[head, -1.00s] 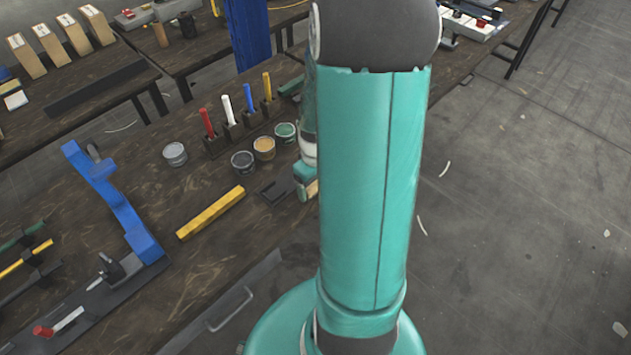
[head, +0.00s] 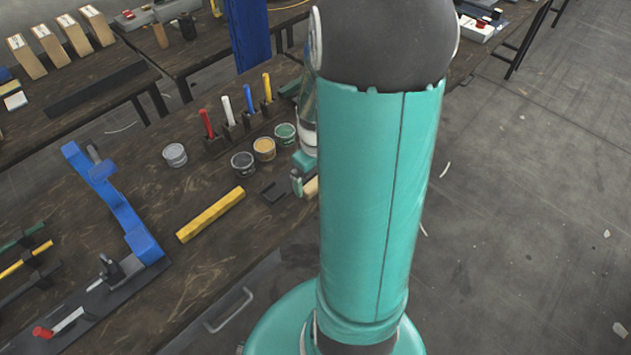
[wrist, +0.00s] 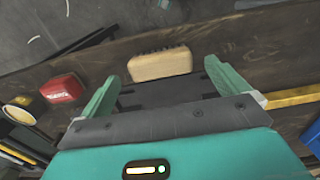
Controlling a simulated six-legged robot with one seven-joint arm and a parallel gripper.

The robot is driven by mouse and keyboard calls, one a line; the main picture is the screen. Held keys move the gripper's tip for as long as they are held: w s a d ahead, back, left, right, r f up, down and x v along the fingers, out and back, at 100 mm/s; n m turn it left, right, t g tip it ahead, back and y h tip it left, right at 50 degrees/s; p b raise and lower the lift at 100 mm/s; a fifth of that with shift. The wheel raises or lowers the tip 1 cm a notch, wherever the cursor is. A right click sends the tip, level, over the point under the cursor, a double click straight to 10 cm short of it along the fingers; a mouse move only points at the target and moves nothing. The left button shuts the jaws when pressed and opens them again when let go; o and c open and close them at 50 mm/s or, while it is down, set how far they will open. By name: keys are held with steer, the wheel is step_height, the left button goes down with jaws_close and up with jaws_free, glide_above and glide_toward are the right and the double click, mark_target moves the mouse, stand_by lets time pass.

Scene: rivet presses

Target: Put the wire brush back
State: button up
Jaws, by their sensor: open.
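The wire brush shows in the wrist view as a tan block (wrist: 160,65) with a row of small dark marks along its upper edge. It lies just beyond and between the fingertips of my gripper (wrist: 161,74). The two teal fingers stand wide apart, with gaps to the brush on both sides. In the head view the tan block (head: 312,187) is partly hidden behind my arm, and one teal finger shows to its left. A dark flat holder (head: 273,191) lies on the bench to the left of the gripper.
A yellow bar (head: 211,214) lies on the bench, with a blue bracket (head: 124,215) further left. Open cans (head: 264,149) and upright coloured markers (head: 228,111) stand behind the holder. A red block (wrist: 62,88) shows left in the wrist view.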

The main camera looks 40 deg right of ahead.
mark_target(315, 183)
step_height(315, 183, up, 8)
steer(key=s+a+r+t, duration=0.2)
steer(key=a+r, duration=0.5)
steer(key=a, duration=0.4)
steer(key=s+a+r+t, duration=0.2)
steer(key=a+r, duration=0.6)
steer(key=a, duration=0.4)
steer(key=shift+s+r+t, duration=0.25)
steer(key=shift+s+t, duration=0.1)
steer(key=shift+t, duration=0.45)
